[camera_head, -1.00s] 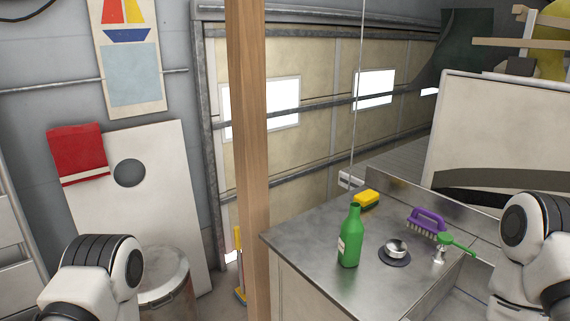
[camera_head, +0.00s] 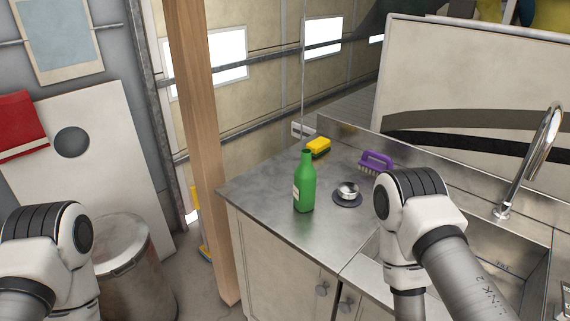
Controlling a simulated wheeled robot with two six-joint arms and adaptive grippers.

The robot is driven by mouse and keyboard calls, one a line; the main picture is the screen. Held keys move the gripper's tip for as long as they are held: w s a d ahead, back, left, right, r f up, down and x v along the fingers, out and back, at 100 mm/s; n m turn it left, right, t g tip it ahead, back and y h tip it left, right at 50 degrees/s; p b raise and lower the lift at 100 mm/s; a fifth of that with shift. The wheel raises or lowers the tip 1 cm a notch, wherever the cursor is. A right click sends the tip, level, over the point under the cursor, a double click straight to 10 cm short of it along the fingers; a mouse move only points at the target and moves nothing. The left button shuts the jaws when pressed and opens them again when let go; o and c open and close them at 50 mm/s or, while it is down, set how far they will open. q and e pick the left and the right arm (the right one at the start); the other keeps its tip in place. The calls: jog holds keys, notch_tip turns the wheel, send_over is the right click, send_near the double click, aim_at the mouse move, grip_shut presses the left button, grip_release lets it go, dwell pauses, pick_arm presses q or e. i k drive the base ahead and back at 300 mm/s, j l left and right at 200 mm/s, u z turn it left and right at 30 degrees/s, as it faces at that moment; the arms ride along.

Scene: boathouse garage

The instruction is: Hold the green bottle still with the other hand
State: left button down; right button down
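A green bottle (camera_head: 304,184) with a pale label stands upright and open-topped near the left front part of the metal counter (camera_head: 258,194). Nothing touches it in this view. My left arm shows at the lower left and my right arm at the lower right, in front of the counter. Neither gripper is in the frame, so I cannot see their fingers or whether they hold anything.
A small metal cup (camera_head: 347,189) on a dark disc (camera_head: 346,200) sits right of the bottle. Behind are a yellow sponge (camera_head: 318,146) and a purple brush (camera_head: 376,160). A sink with a faucet (camera_head: 531,160) lies right. A wooden post (camera_head: 196,130) stands left of the counter.

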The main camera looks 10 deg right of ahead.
aim_at(304, 186)
jog(key=i+j+z, duration=0.2)
jog(key=z, duration=0.15)
jog(key=i+j+z, duration=0.1)
jog(key=j+z, duration=0.3)
jog(key=j, duration=0.1)
